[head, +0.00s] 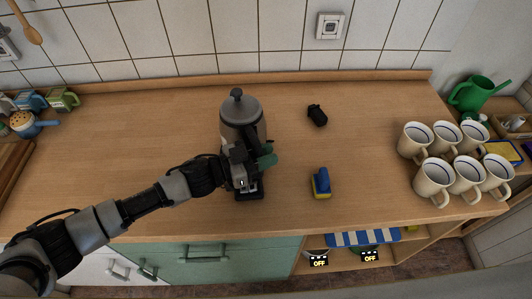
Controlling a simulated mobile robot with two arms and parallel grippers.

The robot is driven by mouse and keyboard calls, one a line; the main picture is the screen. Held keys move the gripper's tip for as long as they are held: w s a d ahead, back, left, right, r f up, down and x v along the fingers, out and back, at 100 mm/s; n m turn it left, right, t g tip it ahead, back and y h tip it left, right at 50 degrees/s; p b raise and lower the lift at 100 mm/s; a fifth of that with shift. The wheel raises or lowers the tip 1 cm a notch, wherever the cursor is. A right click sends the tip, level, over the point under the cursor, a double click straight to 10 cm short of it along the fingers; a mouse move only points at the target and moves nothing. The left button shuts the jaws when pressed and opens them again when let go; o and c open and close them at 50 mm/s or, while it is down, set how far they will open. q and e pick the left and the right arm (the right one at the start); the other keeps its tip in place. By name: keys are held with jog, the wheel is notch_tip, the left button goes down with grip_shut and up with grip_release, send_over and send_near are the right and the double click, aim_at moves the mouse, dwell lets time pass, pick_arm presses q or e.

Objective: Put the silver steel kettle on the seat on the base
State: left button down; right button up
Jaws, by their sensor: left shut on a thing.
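The silver steel kettle (241,112) stands upright near the middle of the wooden counter, with a dark knob on its lid. My left gripper (250,163) is at the kettle's near side, shut on it; the arm and fingers hide the grip and the kettle's lower part. A dark flat piece (250,194) shows just below the gripper and may be the base; I cannot tell whether the kettle rests on it. My right gripper is not in view.
A blue and yellow sponge-like item (321,183) and a small black object (317,115) lie right of the kettle. Several cream mugs (433,178) stand at the counter's right end. A green watering can (473,94) is beyond them. The counter left of the kettle is largely clear.

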pick_arm(q)
jog(key=shift+f, duration=0.15)
jog(key=c, duration=0.9)
grip_release()
jog(key=b+v, duration=0.3)
jog(key=v, duration=0.7)
jog(key=shift+s+a, duration=0.15)
jog(key=shift+a, duration=0.25)
jog(key=shift+d, duration=0.1)
